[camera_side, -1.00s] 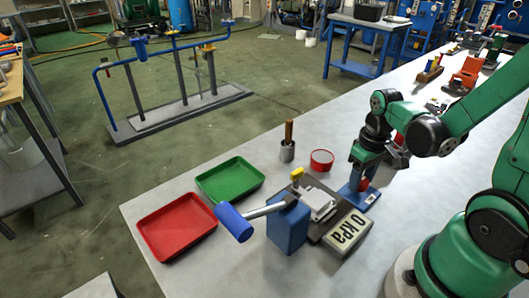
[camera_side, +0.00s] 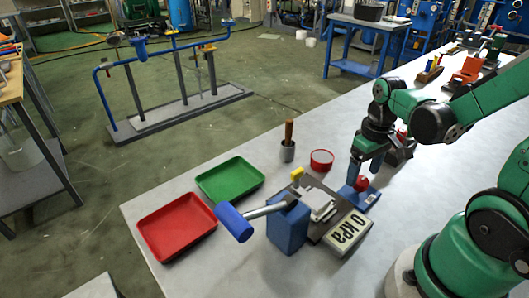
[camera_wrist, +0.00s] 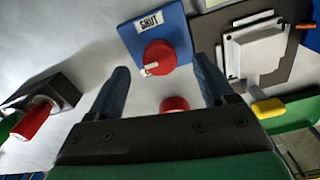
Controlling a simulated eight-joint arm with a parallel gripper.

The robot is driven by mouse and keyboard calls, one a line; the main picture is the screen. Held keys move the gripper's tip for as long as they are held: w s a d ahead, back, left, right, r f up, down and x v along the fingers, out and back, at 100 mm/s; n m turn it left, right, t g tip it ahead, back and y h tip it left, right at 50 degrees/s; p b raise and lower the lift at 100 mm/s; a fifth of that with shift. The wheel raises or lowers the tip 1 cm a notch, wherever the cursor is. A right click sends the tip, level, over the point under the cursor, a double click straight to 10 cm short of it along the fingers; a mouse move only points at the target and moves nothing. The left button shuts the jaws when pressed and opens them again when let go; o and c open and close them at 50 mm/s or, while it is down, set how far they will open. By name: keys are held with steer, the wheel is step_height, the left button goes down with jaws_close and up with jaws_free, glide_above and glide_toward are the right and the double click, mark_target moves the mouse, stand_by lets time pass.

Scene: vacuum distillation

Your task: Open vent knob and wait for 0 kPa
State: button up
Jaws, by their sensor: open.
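The red vent knob (camera_side: 361,184) sits on a blue base (camera_side: 373,199) in the side view. In the wrist view the red knob (camera_wrist: 160,58) shows a white mark at its lower left, and a label reading "SHUT" (camera_wrist: 149,24) lies above it on the blue plate. My gripper (camera_side: 366,171) is over the blue base at the knob. In the wrist view my gripper (camera_wrist: 160,75) is open, its two fingers spread to either side below the knob. I cannot tell whether either finger touches it.
A yellow handle (camera_side: 297,174) and a blue block (camera_side: 288,226) with a blue-ended lever stand left of the display. A red dish (camera_side: 321,160), a wooden-handled tool in a grey cup (camera_side: 288,145), a green tray (camera_side: 230,180) and a red tray (camera_side: 176,226) are farther left.

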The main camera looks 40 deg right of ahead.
mark_target(362, 180)
steer(key=shift+r, duration=1.8)
steer(key=w+a+r+n+t, duration=0.1)
steer(key=w+a+r+t, duration=0.1)
steer(key=a, duration=0.3)
steer(key=w+a+r+n+t, duration=0.1)
steer(key=w+a+r+t, duration=0.2)
steer(key=a+t, duration=0.2)
steer(key=shift+r, duration=0.3)
steer(key=shift+w, duration=0.1)
